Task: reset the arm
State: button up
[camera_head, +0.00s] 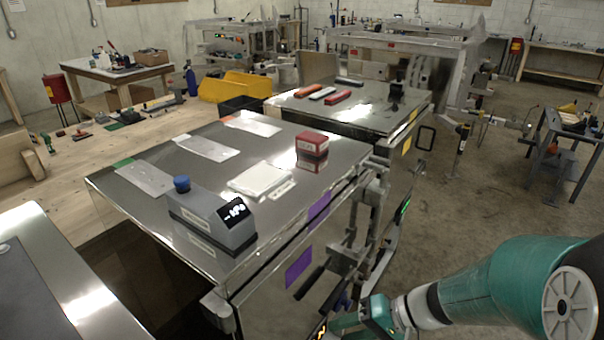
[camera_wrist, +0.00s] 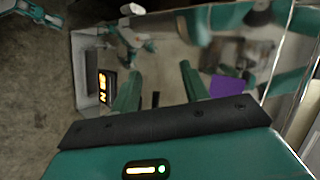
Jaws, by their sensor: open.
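My gripper (camera_wrist: 160,82) shows in the wrist view as two teal fingers spread apart with nothing between them. It faces the shiny metal side of the near trailer (camera_head: 262,310), where a purple label (camera_wrist: 228,88) shows. A lit orange display (camera_wrist: 103,88) is left of the fingers. In the head view my teal arm reaches in from the lower right, its end low beside the trailer's handle side. The fingertips are not clear there. I cannot tell the gap between fingers and metal.
On the near trailer's top are a grey device with a blue knob (camera_head: 212,216), a white pad (camera_head: 260,180) and a red box (camera_head: 312,143). Handles and latches (camera_head: 350,255) stick out near my arm. A second trailer (camera_head: 375,105) stands behind. Open floor (camera_head: 490,200) lies right.

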jog(key=s+d+r+t+h, duration=0.2)
jog(key=s+d+r+h, duration=0.1)
jog(key=r+h, duration=0.2)
jog(key=s+d+r+n+t+h, duration=0.1)
jog(key=r+h, duration=0.4)
jog(key=r, duration=0.5)
jog(key=s+d+t, duration=0.1)
jog(key=s+d, duration=0.1)
jog(key=shift+s+r+h, duration=0.25)
jog(key=shift+s+h, duration=0.05)
jog(key=shift+s, duration=0.05)
